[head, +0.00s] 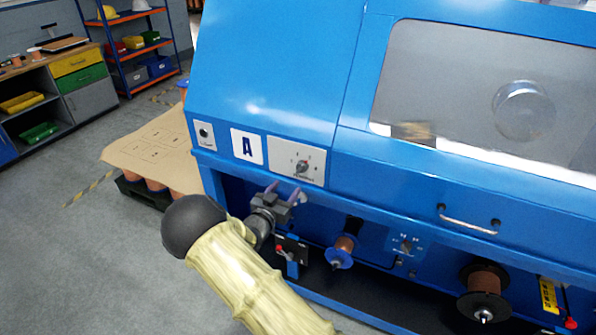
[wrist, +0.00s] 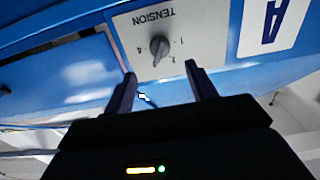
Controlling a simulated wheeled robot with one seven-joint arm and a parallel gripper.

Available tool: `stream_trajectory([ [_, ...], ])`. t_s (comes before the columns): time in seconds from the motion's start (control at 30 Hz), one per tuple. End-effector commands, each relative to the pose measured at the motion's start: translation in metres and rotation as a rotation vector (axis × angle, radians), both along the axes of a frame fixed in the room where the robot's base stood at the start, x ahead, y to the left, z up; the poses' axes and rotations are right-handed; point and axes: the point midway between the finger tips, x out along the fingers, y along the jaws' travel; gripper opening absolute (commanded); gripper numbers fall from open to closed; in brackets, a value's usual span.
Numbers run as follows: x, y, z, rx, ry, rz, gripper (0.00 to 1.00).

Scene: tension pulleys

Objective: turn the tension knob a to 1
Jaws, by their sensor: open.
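The tension knob (head: 303,166) is a small dark grey dial on a pale plate (head: 285,157) on the blue machine's front, right of the sign with a large A (head: 247,147). In the wrist view the plate appears upside down, with TENSION lettering and the knob (wrist: 159,46) ringed by numerals, 1 and 4 among them. I cannot tell for sure where its pointer stands. My gripper (head: 284,190) is just below the plate in the head view. In the wrist view its two fingers (wrist: 160,73) are apart and empty, with the knob ahead between them, not touched.
Below the ledge are a blue spool (head: 341,251), a second small dial (head: 405,245) and a copper-coloured wire spool (head: 484,293). A bar handle (head: 468,222) sticks out at right. A cardboard-topped pallet (head: 155,148) stands at left; the grey floor before it is clear.

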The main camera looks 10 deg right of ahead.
Motion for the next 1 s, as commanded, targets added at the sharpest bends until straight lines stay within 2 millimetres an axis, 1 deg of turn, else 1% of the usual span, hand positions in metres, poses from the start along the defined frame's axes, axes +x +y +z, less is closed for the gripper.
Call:
stream_trajectory([
  [0.03, 0.008, -0.007, 0.001, -0.001, -0.001, -0.002, 0.57],
  [0.5, 0.072, -0.050, 0.001, -0.001, -0.001, 0.003, 0.57],
  [0.67, 0.081, -0.057, 0.000, 0.001, 0.001, 0.003, 0.57],
  [0.93, 0.082, -0.058, 0.000, 0.000, 0.001, 0.002, 0.57],
  [0.97, 0.082, -0.058, 0.000, 0.000, 0.001, 0.002, 0.53],
  [1.0, 0.082, -0.058, 0.000, 0.001, 0.001, 0.002, 0.45],
])
